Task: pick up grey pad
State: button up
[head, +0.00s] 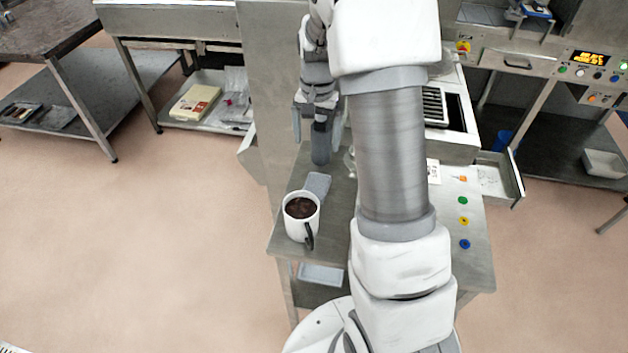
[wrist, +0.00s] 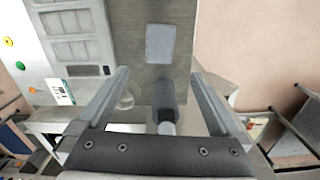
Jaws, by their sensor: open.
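The grey pad (head: 317,184) lies flat on the metal table behind a white mug (head: 301,220) of dark liquid. They look close together; the mug's rim comes near the pad's front edge. In the wrist view the pad (wrist: 160,43) is a light grey rectangle, wholly in sight beyond the fingertips. My gripper (head: 318,138) is open above the table, farther back than the pad. In the wrist view its two fingers (wrist: 160,73) are wide apart with the pad outside them. The mug is out of the wrist view.
A dark grey cylinder (wrist: 165,98) shows between my fingers, with a clear round item (wrist: 125,101) beside it. Coloured buttons (head: 463,221) and an open drawer (head: 497,178) are at the right. The table's left edge is close to the pad and mug.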

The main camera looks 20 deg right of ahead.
aim_at(316, 184)
notch_tip(316, 184, down, 16)
jog(key=shift+f+p, duration=0.1)
jog(key=shift+p, duration=1.1)
jog(key=c, duration=1.2)
jog(key=shift+o, duration=0.2)
